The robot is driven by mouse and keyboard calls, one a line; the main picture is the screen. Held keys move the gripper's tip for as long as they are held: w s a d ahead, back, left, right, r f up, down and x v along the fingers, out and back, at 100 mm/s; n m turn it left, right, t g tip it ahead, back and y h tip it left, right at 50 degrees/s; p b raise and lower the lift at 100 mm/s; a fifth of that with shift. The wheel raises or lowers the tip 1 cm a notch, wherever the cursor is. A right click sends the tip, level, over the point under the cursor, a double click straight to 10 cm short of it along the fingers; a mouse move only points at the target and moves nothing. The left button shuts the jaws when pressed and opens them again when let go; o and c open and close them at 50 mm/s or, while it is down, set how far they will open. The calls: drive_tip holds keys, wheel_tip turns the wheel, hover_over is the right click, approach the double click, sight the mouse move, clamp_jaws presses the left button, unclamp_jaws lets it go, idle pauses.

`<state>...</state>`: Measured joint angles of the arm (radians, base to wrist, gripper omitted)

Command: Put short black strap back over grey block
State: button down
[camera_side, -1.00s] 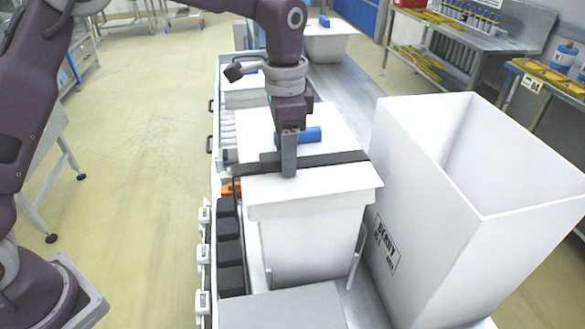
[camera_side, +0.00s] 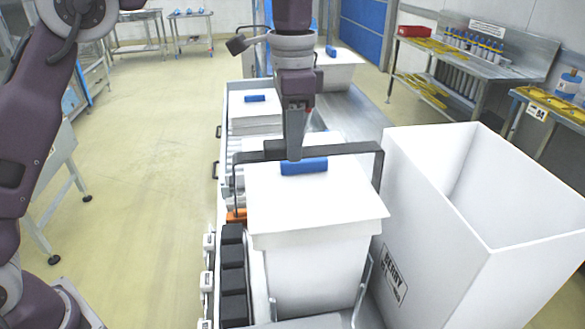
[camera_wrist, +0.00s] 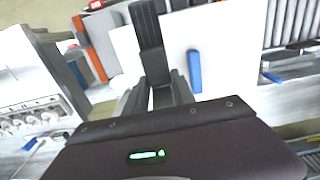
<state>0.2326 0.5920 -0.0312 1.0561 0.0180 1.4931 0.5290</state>
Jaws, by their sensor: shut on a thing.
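A black strap (camera_side: 345,149) forms a raised bar with bent-down ends, spanning above the white lid behind a blue block. A short dark piece (camera_side: 258,152) sticks out left of my gripper at the bar. My gripper (camera_side: 295,155) points down and is shut on the black strap near the bar's middle. In the wrist view the dark strap (camera_wrist: 147,30) runs away from between the fingers (camera_wrist: 157,95). The fingers hide part of the strap. I cannot tell which thing is the grey block.
The blue block (camera_side: 303,166) lies on the lidded white box (camera_side: 315,205), just in front of the bar. A tall open white box (camera_side: 470,210) stands close on the right. Black blocks (camera_side: 232,265) line the left edge. More white boxes (camera_side: 255,115) stand behind.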

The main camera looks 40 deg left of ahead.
wheel_tip(320, 180, up, 8)
drive_tip(key=shift+w+r, duration=0.1)
drive_tip(key=shift+w, duration=0.05)
drive_tip(key=shift+r, duration=0.25)
drive_tip(key=s+d+f, duration=0.7)
drive_tip(key=s+d, duration=0.1)
drive_tip(key=s, duration=0.2)
drive_tip(key=s+a+f, duration=0.1)
drive_tip(key=s+f, duration=0.7)
drive_tip(key=f, duration=0.6)
wheel_tip(320, 180, down, 17)
drive_tip(key=shift+s+f, duration=0.1)
drive_tip(key=shift+c, duration=2.4)
unclamp_jaws()
